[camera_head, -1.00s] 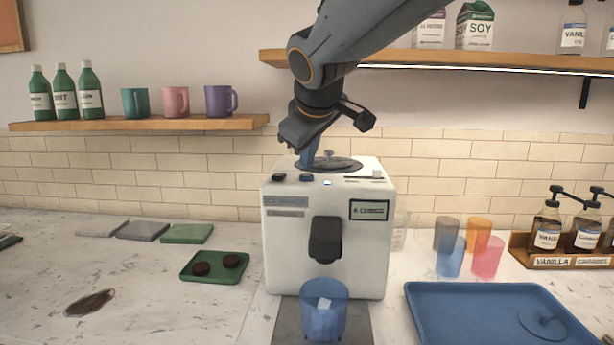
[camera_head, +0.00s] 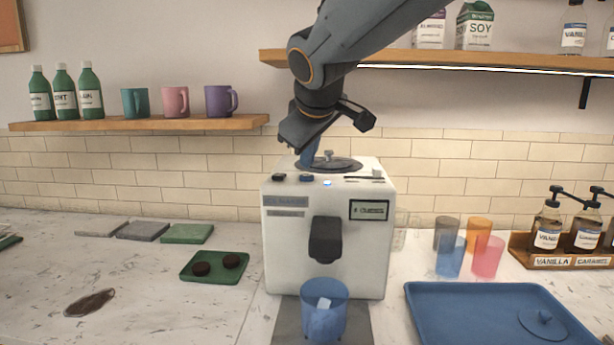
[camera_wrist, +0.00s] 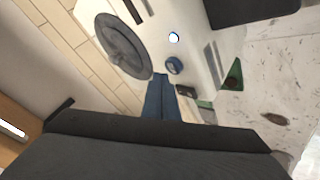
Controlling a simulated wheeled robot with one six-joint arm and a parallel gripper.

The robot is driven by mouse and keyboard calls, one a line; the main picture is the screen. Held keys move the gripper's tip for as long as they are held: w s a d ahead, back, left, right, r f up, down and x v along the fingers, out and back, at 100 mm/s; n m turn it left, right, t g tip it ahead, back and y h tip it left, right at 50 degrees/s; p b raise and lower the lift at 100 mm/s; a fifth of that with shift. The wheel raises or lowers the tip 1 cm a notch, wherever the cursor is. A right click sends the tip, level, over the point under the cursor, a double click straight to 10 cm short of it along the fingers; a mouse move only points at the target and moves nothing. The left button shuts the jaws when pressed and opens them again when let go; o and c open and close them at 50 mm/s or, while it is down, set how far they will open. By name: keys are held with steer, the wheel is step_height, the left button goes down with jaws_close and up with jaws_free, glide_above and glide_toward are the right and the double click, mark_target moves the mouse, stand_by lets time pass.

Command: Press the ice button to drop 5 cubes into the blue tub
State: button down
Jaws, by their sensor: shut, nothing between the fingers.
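The white ice machine (camera_head: 283,245) stands on the counter, with a black spout (camera_head: 325,240) on its front. Its small display (camera_head: 369,209) shows a cube count too blurred to read surely. On top are a round blue button (camera_head: 306,178), also in the wrist view (camera_wrist: 174,65), a dark button (camera_head: 279,177) and a glowing light (camera_head: 327,183). The blue tub (camera_head: 323,318) stands below the spout with pale ice inside; I cannot count the cubes. My gripper (camera_head: 307,163) is shut and empty, fingertips down, just above and behind the blue button. The wrist view shows its fingers (camera_wrist: 161,82) beside the button, apart from it.
A round lid (camera_head: 335,164) lies on the machine's top behind my fingers. A blue tray (camera_head: 470,315) and several coloured cups (camera_head: 487,256) are at the right. A green tray (camera_head: 215,267) is at the left. A wooden shelf (camera_head: 450,61) runs behind my arm.

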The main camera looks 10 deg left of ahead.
mark_target(308, 177)
steer(key=shift+f, duration=0.15)
steer(key=shift+f+b, duration=0.3)
steer(key=shift+b, duration=0.05)
steer(key=shift+f+b, duration=0.35)
steer(key=shift+f, duration=0.15)
stand_by(0.8)
steer(key=shift+r, duration=0.1)
steer(key=shift+r+p, duration=0.85)
steer(key=shift+r, duration=0.1)
step_height(308, 177, up, 5)
steer(key=p, duration=0.4)
stand_by(0.7)
